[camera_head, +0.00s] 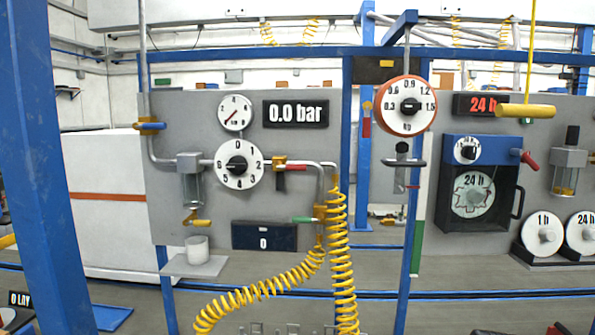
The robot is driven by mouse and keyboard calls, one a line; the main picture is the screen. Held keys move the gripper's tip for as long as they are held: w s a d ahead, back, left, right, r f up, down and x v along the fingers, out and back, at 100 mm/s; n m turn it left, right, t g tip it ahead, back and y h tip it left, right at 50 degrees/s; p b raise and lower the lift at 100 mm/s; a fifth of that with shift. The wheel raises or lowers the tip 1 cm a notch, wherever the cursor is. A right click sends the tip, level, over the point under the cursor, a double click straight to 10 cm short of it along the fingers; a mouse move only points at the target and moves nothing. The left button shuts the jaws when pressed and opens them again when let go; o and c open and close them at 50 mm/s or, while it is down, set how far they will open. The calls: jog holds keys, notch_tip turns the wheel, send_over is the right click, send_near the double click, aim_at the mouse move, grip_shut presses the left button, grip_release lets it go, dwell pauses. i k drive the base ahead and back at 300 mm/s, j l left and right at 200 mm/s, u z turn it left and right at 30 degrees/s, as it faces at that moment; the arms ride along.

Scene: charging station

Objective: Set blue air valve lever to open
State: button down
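The blue air valve lever (151,126) is on the left part of the grey panel, on a vertical pipe (143,40) that comes down from above. The lever lies about horizontal, across the pipe, with a small yellow part beside it. A round gauge (235,113) to its right has a red needle pointing to the lower left. The display (296,113) next to the gauge reads 0.0 bar. My gripper is not in view.
Below are a numbered dial (238,165), a red-handled valve (291,167), a green-handled valve (304,220) and coiled yellow hoses (341,260). A white cup (197,249) stands on a small shelf (180,266). A blue post (48,170) rises at the left.

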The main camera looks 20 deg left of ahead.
aim_at(155, 126)
jog(key=u, duration=0.5)
jog(key=i+l+u, duration=0.1)
jog(key=u, duration=0.85)
jog(key=l+u, duration=0.15)
jog(key=u, duration=0.35)
jog(key=i+l, duration=0.05)
